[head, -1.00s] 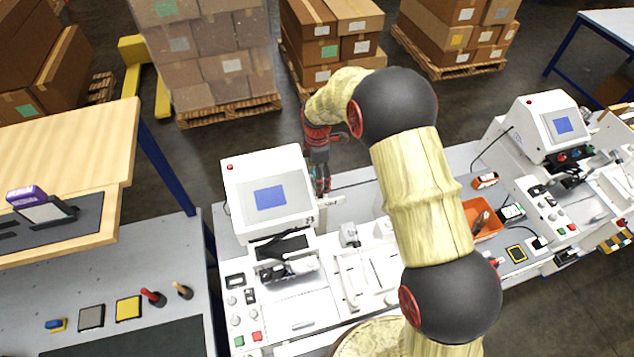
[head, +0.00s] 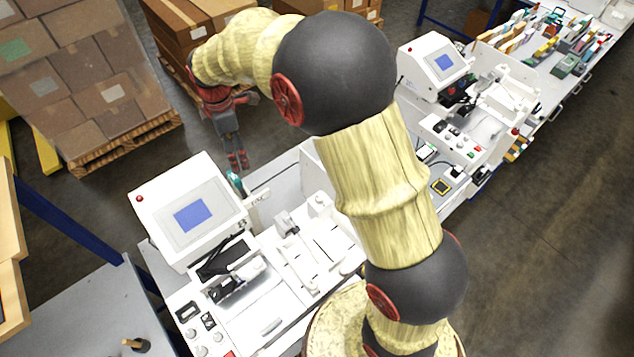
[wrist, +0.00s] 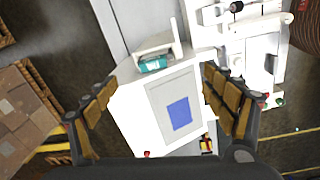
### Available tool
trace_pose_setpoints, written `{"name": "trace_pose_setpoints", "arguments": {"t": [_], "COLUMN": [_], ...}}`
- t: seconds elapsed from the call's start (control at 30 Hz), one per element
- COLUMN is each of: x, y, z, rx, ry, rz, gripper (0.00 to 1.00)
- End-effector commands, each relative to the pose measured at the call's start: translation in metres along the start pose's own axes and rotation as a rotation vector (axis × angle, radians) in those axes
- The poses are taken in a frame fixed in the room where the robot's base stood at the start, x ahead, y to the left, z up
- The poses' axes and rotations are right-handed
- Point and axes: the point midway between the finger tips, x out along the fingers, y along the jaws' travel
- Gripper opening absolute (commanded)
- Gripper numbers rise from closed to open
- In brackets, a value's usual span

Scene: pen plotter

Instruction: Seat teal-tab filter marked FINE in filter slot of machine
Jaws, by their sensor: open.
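The teal tab (head: 234,181) of a filter shows at the back right side of the white machine with the blue screen (head: 178,213). In the wrist view the teal tab (wrist: 153,63) sits within a white bracket on the machine's side; its marking is too small to read. How deep the filter sits cannot be told. My gripper (head: 239,161) points down just above and behind the tab, apart from it. In the wrist view its fingers stand wide open on both sides with nothing between them, and the tab lies beyond them.
A second white machine (head: 433,67) stands farther right on the bench line. Stacked cartons on a pallet (head: 125,142) stand at the left. Open floor lies behind the machine. My arm hides part of the bench middle.

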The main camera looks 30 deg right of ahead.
Motion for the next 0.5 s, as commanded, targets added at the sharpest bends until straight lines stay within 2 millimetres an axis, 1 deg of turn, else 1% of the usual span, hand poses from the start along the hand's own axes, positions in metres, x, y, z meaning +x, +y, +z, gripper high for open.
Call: {"name": "trace_pose_setpoints", "arguments": {"t": [0.03,0.1,0.17,0.2,0.27,0.3,0.37,0.4,0.47,0.5], "x": [-0.024,-0.05,-0.07,-0.082,-0.099,-0.11,-0.125,-0.133,-0.145,-0.152], "y": [-0.01,-0.026,-0.041,-0.052,-0.069,-0.08,-0.098,-0.111,-0.13,-0.143], "z": [0.008,0.019,0.028,0.033,0.041,0.047,0.055,0.06,0.067,0.072], "rx": [0.069,0.176,0.268,0.329,0.418,0.479,0.569,0.629,0.719,0.779], "ry": [0.006,0.014,0.023,0.03,0.042,0.051,0.065,0.076,0.094,0.106], "rz": [0.026,0.055,0.079,0.095,0.118,0.133,0.155,0.169,0.191,0.204], "gripper": [0.84,0.84,0.84,0.84,0.84,0.84,0.84,0.84,0.84,0.84]}}
